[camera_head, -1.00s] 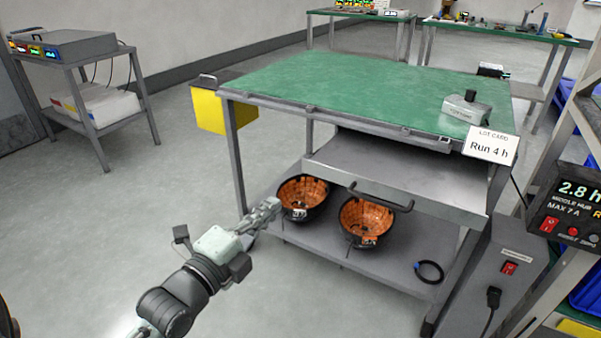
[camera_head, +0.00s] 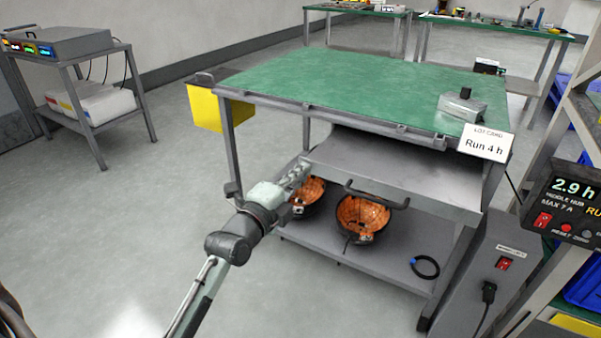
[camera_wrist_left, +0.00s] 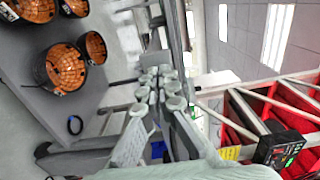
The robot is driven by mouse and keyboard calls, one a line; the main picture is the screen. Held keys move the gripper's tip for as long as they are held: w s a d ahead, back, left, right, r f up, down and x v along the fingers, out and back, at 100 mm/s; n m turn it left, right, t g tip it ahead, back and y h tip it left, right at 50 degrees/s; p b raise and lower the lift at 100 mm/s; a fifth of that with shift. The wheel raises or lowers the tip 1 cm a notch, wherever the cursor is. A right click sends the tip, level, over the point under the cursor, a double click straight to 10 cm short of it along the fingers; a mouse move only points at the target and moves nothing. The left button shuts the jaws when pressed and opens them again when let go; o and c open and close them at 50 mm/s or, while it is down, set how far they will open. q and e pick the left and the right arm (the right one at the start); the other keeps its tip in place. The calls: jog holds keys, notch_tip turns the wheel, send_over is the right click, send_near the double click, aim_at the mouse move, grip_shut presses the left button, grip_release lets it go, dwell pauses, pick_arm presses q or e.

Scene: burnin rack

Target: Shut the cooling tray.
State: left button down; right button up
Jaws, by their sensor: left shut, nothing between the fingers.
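The cooling tray (camera_head: 395,165) is a flat grey metal tray under the green bench top. It stands pulled out toward me, with a dark bar handle (camera_head: 376,202) along its front. My left gripper (camera_head: 301,168) is shut and empty at the left end of the tray's front edge. Whether it touches the tray I cannot tell. In the left wrist view its closed fingers (camera_wrist_left: 162,82) point up the picture, with nothing between them. The rear of the tray is hidden under the bench top. My right gripper is not in view.
Orange-lined black bowls (camera_head: 362,217) and a dark cable loop (camera_head: 425,267) sit on the lower shelf (camera_head: 395,262). A yellow bin (camera_head: 204,108) hangs at the bench's left. A grey switch box (camera_head: 495,265) stands at the right.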

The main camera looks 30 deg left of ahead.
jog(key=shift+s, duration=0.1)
pick_arm(q)
send_near(339, 135)
jog(key=shift+w+r, duration=0.3)
jog(key=shift+w, duration=0.25)
jog(key=w+b, duration=0.1)
jog(key=w, duration=0.7)
jog(key=shift+d+f, duration=0.1)
jog(key=shift+d, duration=0.05)
jog(key=shift+w+b, duration=0.35)
jog(key=shift+w, duration=0.05)
jog(key=shift+r, duration=0.2)
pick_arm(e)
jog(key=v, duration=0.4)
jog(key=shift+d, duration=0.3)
